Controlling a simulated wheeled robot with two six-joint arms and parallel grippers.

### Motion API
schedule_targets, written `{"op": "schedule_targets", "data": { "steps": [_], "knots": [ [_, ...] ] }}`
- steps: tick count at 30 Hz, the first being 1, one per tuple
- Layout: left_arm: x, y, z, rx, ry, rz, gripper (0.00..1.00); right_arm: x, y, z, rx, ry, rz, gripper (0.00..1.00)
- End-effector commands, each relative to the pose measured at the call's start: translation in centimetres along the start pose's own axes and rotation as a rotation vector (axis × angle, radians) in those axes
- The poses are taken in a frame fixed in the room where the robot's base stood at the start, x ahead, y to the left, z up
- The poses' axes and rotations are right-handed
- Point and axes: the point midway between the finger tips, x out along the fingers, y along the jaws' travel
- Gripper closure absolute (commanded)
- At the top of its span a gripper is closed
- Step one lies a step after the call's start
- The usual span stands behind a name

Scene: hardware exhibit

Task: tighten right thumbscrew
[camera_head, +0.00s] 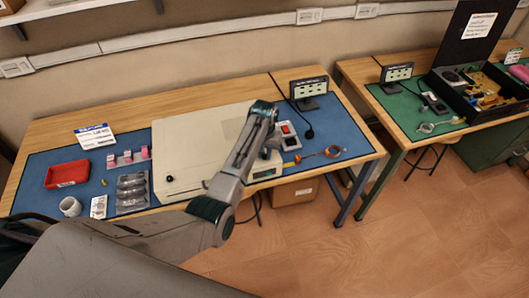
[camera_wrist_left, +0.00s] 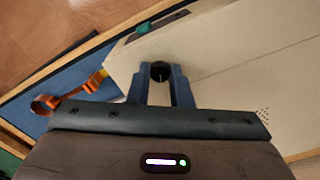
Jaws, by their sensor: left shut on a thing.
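The beige instrument case (camera_head: 190,140) lies on the blue mat of the left bench. A black thumbscrew (camera_head: 170,178) shows at its left front. The right thumbscrew (camera_wrist_left: 160,70) is a round black knob on the case top in the left wrist view. My left gripper (camera_wrist_left: 160,76) is shut on this knob, one finger on each side. In the head view my left arm reaches over the case's right part, hiding the right thumbscrew and most of the gripper. How tight the screw is cannot be told. My right gripper is not in view.
An orange coil (camera_head: 333,151) and a red-switched box (camera_head: 288,136) lie right of the case. A small display (camera_head: 309,92) stands behind. A red tray (camera_head: 67,174), white mug (camera_head: 70,206) and grey holder (camera_head: 132,191) sit to the left. Another bench stands right.

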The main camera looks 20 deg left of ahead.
Motion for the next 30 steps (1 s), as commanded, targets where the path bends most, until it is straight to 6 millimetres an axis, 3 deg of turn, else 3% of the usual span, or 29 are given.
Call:
{"op": "schedule_targets", "data": {
  "steps": [30],
  "knots": [
    [-0.06, 0.01, -0.03, 0.964, 0.001, -0.001, 1.00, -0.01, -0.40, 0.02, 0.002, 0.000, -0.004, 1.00]
  ]
}}
